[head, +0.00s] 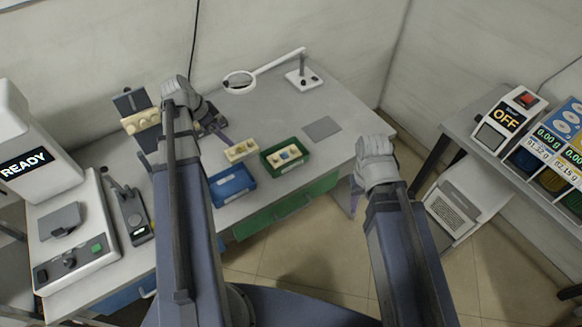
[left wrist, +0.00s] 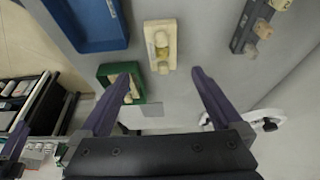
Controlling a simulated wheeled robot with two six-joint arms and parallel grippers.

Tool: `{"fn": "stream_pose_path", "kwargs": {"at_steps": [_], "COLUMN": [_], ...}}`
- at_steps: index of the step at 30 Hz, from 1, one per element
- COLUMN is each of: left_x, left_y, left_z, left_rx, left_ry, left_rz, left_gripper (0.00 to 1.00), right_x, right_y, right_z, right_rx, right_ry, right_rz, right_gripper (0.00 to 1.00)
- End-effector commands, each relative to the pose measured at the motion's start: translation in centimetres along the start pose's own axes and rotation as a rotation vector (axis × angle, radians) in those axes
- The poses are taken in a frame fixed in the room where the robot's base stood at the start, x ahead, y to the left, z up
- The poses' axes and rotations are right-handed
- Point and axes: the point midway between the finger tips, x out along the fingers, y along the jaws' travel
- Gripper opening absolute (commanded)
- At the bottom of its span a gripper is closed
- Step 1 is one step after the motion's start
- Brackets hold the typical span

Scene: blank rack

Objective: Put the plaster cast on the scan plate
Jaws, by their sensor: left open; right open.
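A small cream block (head: 241,150) with rounded pale bumps, which looks like the plaster cast, lies on the grey bench; it also shows in the left wrist view (left wrist: 160,45). The scanner marked READY stands at far left in the head view, with a grey plate (head: 60,221), likely the scan plate, on its base. My left gripper (head: 215,128) is open over the bench, near the cream block; in the left wrist view nothing is held between its fingers (left wrist: 161,75). My right gripper (head: 356,190) is open beyond the bench's right front edge, its fingers mostly hidden.
A blue tray (head: 232,184) and a green tray (head: 268,164) sit close to the cream block. A rack with pale round blanks (head: 141,120) stands behind my left arm. A lamp (head: 304,78) stands at the back. A grey mat (head: 322,128) lies on the right, with clear bench around it.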

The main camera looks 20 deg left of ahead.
Motion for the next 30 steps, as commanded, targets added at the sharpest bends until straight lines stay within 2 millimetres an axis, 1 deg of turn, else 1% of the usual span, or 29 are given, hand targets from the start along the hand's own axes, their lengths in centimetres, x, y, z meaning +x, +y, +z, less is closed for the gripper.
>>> {"fn": "stream_pose_path", "kwargs": {"at_steps": [2,5,6,8,9,10,11,12,14,15,18,21,24,27,30], "left_x": [0.7,2.2,2.9,3.8,4.4,4.7,5.0,5.4,5.8,6.1,6.4,6.5,6.4,6.4,6.3], "left_y": [1.8,5.7,7.7,10.8,12.8,14.4,15.9,17.9,20.8,22.7,26.8,30.1,32.3,33.6,34.1], "left_z": [-1.4,-4.0,-5.2,-6.7,-7.6,-8.2,-8.8,-9.3,-10.1,-10.4,-11.0,-11.1,-11.1,-11.1,-11.1], "left_rx": [-0.007,-0.041,-0.06,-0.09,-0.111,-0.126,-0.14,-0.161,-0.188,-0.208,-0.252,-0.288,-0.317,-0.337,-0.347], "left_ry": [-0.02,-0.075,-0.105,-0.154,-0.186,-0.209,-0.233,-0.265,-0.307,-0.334,-0.388,-0.424,-0.443,-0.453,-0.457], "left_rz": [0.018,0.047,0.057,0.067,0.068,0.066,0.063,0.055,0.038,0.022,-0.026,-0.074,-0.117,-0.145,-0.16], "left_gripper": [1.0,1.0,1.0,1.0,1.0,1.0,1.0,1.0,1.0,1.0,1.0,1.0,1.0,1.0,1.0], "right_x": [0.0,0.0,0.0,0.0,0.0,0.0,0.0,0.0,0.0,0.0,0.0,0.0,0.0,0.0,0.0], "right_y": [0.0,0.0,0.0,0.0,0.0,0.0,0.0,0.0,0.0,0.0,0.0,0.0,0.0,0.0,0.0], "right_z": [0.0,0.0,0.0,0.0,0.0,0.0,0.0,0.0,0.0,0.0,0.0,0.0,0.0,0.0,0.0], "right_rx": [0.0,0.0,0.0,0.0,0.0,0.0,0.0,0.0,0.0,0.0,0.0,0.0,0.0,0.0,0.0], "right_ry": [0.0,0.0,0.0,0.0,0.0,0.0,0.0,0.0,0.0,0.0,0.0,0.0,0.0,0.0,0.0], "right_rz": [0.0,0.0,0.0,0.0,0.0,0.0,0.0,0.0,0.0,0.0,0.0,0.0,0.0,0.0,0.0], "right_gripper": [0.5,0.5,0.5,0.5,0.5,0.5,0.5,0.5,0.5,0.5,0.5,0.5,0.5,0.5,0.5]}}
